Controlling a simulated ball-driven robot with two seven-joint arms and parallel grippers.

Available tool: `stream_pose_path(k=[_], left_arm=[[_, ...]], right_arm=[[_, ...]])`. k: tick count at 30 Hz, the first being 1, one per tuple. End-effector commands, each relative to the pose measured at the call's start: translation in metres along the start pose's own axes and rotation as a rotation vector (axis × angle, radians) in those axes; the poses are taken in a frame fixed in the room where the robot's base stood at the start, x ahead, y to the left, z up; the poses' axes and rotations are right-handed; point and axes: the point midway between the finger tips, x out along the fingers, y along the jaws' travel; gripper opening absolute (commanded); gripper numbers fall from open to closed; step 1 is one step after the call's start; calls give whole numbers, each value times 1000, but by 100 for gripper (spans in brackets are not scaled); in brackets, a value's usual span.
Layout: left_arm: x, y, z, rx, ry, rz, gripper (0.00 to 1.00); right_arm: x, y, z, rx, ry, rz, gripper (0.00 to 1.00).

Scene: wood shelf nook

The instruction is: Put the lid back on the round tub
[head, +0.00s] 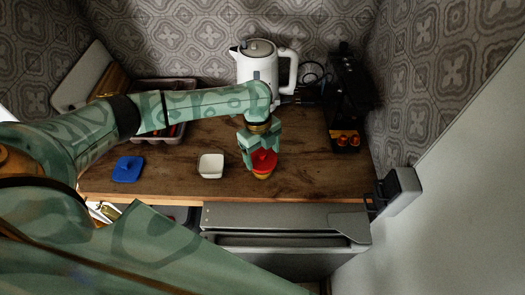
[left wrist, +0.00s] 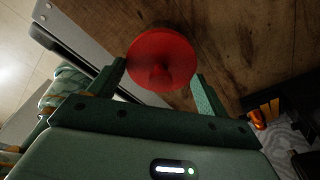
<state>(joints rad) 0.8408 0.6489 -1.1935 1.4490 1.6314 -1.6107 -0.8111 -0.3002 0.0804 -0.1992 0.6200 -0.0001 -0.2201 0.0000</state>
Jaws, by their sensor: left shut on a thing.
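The red round lid (head: 264,159) with a knob is between the fingers of my left gripper (head: 262,154), which is shut on it. In the left wrist view the lid (left wrist: 163,50) fills the space between the fingertips (left wrist: 160,74). The round tub (head: 262,176), yellowish, is directly under the lid near the front edge of the wooden counter. The lid covers its opening; I cannot tell whether they touch. My right gripper is not in view.
A white square tub (head: 210,166) and a blue lid (head: 128,169) lie to the left on the counter (head: 180,183). A white kettle (head: 262,65), a black coffee machine (head: 348,100) and a tray (head: 148,132) stand behind. Bare wood lies right of the round tub.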

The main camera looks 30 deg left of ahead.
Motion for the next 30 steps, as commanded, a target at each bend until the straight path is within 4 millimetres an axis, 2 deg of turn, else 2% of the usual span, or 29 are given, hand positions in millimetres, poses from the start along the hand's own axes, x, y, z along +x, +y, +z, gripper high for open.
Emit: stream_pose_path(k=[30], left_arm=[[0, 0, 0, 0, 0, 0, 56]], right_arm=[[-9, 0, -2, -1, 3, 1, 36]])
